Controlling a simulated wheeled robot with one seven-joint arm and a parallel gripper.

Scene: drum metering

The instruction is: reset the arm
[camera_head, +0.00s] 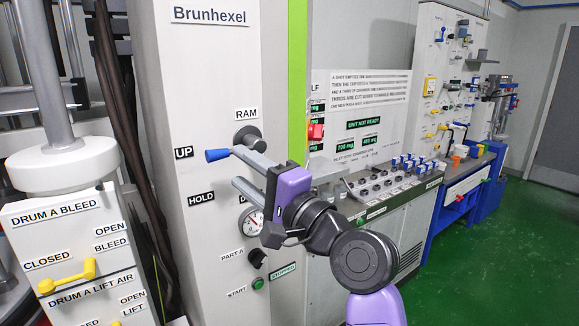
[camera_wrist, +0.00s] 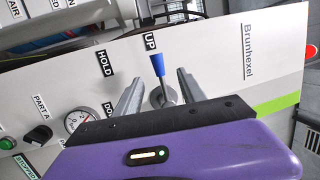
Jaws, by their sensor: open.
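My gripper (camera_head: 236,172) is in front of the grey Brunhexel panel in the head view, with its fingers pointing at the panel. In the wrist view my gripper (camera_wrist: 158,90) has its two fingers apart, one on each side of the blue-tipped RAM lever (camera_wrist: 159,67). The lever's blue tip (camera_head: 217,155) points left at the UP label in the head view. I cannot tell whether a finger touches the lever. The DOWN label is partly hidden behind my gripper.
A pressure gauge (camera_head: 250,221), a black PART A knob (camera_head: 256,258) and a green START button (camera_head: 258,283) sit below the lever. Yellow drum valve handles (camera_head: 68,276) are at the left. A control console (camera_head: 375,187) stands behind my arm. Green floor (camera_head: 500,260) is clear at the right.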

